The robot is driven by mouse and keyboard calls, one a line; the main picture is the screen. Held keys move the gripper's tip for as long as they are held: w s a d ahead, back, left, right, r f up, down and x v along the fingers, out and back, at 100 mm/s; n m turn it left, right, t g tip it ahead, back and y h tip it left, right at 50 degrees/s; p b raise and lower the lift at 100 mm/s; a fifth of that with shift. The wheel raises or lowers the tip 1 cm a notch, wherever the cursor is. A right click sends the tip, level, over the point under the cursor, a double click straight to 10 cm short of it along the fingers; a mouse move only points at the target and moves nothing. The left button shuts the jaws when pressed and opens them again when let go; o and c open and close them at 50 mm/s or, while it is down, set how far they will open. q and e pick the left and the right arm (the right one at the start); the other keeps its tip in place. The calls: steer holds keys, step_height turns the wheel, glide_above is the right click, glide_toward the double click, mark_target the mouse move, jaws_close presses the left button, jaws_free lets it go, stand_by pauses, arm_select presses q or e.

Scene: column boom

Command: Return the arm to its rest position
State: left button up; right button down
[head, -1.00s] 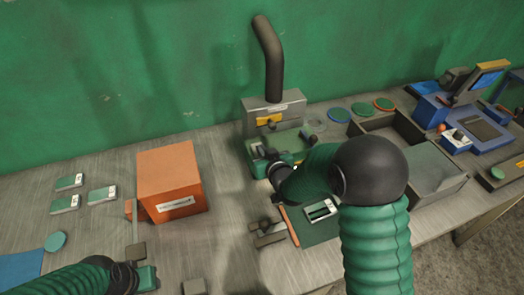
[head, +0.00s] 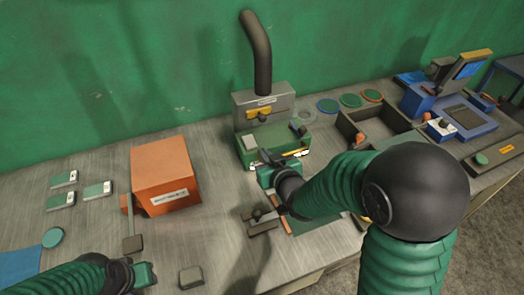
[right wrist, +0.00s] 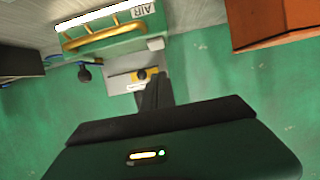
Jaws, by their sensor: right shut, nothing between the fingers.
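My right gripper (head: 264,157) is shut and empty, held in front of the green and grey machine (head: 262,101) with the black hose. Its dark fingers also show shut in the right wrist view (right wrist: 153,92). The machine's front, with a lit white strip, a yellow rail and an AIR label (right wrist: 143,10), lies past the fingertips there. My right arm's dark elbow fills the lower right of the head view.
An orange box (head: 163,174) stands left of the machine. A grey open tray (head: 350,131) and a blue device (head: 462,120) are on the right. A dark clamp-like block (head: 262,221) sits below my right gripper. Small green-and-white packs (head: 97,190) lie far left.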

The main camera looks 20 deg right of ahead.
arm_select(q)
steer(key=shift+w, duration=0.1)
arm_select(e)
steer(key=shift+w+f, duration=0.15)
steer(key=shift+f, duration=0.05)
steer(key=s+f+g, duration=0.3)
steer(key=s, duration=0.4)
steer(key=s+f+g, duration=0.3)
steer(key=s+g, duration=0.1)
steer(key=s, duration=0.3)
steer(key=s+f+g, duration=0.3)
steer(key=s+g, duration=0.1)
steer(key=s, duration=0.3)
steer(key=shift+s+d+f, duration=0.15)
steer(key=shift+d, duration=0.1)
